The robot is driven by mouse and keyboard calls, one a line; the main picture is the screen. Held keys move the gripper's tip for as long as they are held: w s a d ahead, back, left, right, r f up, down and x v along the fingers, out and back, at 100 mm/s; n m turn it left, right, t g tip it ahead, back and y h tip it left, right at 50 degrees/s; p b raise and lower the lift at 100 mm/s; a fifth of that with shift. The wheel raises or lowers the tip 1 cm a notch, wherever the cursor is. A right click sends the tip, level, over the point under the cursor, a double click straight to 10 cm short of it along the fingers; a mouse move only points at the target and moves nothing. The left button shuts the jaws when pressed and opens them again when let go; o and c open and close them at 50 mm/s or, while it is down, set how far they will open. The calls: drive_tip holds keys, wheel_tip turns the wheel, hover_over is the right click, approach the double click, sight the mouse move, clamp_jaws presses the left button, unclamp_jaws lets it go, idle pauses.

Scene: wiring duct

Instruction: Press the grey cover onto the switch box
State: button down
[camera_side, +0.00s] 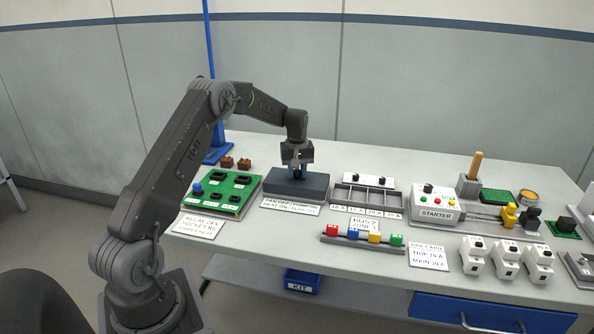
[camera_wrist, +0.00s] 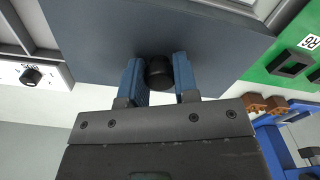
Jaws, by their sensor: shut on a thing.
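The grey cover (camera_side: 312,182) is a dark blue-grey block or lid behind a white label plate. It lies flat at the back of the bench and also fills the top of the wrist view (camera_wrist: 95,35). A black round knob (camera_wrist: 159,72) stands on it. My gripper (camera_side: 297,174) points down at its middle, and its two blue fingers (camera_wrist: 159,80) are shut on the knob. The switch box is not seen apart from the cover, which hides it if it is underneath. I cannot tell whether there is a gap under the cover.
A green board (camera_side: 240,187) with black sockets lies close on the left, with two brown parts (camera_side: 235,162) behind it. A grey compartment tray (camera_side: 366,197) stands close on the right. A blue post (camera_side: 210,70) rises behind. A starter box (camera_side: 436,203) stands farther right.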

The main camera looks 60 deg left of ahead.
sight(297, 171)
drive_tip(key=shift+f, duration=0.25)
drive_tip(key=c, duration=0.8)
unclamp_jaws()
wheel_tip(297, 171, up, 14)
drive_tip(key=shift+f, duration=0.1)
